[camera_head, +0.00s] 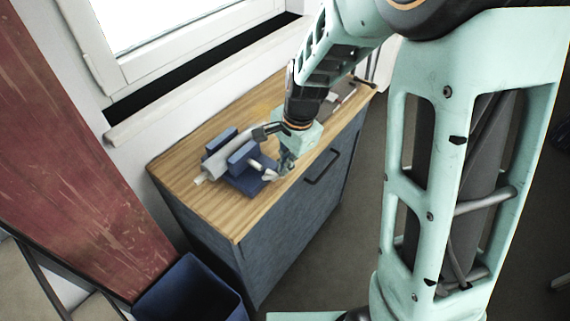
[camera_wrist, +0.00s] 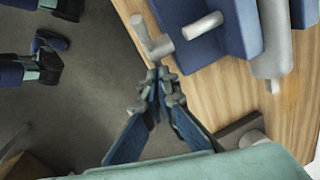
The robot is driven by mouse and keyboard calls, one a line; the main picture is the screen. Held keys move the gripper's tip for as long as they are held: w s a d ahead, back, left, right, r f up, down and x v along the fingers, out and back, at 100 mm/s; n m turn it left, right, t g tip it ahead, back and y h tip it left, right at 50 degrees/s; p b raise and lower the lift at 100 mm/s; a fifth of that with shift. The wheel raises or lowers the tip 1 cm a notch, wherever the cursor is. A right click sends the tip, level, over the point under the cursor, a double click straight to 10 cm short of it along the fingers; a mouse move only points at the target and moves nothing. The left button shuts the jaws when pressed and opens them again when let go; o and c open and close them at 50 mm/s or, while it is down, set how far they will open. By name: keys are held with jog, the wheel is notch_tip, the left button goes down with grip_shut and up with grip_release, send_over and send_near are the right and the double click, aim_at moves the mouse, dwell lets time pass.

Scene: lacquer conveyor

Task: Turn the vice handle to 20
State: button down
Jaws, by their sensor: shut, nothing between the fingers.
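A blue vice (camera_head: 242,157) with light grey parts stands on the wooden top of a cabinet, and its blue body also shows at the top of the wrist view (camera_wrist: 238,28). The pale grey vice handle (camera_wrist: 146,33) sticks out from its side, with a short bar across its end. My gripper (camera_wrist: 158,76) is shut and empty, its fingertips together just below the handle's lower end. I cannot tell whether they touch it. In the head view, my gripper (camera_head: 284,171) is at the vice's right side, by the handle. No scale or number is readable on the vice.
The cabinet's wooden top (camera_head: 213,216) is bare in front of the vice. A dark plate with a round grey part (camera_wrist: 240,134) lies near the gripper. A window ledge (camera_head: 190,85) runs behind, a red panel (camera_head: 70,150) stands left, and a blue bin (camera_head: 190,292) is below.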

jog(key=shift+d+f+g+y, duration=0.1)
jog(key=shift+f+g+y, duration=0.2)
jog(key=shift+g+y, duration=0.4)
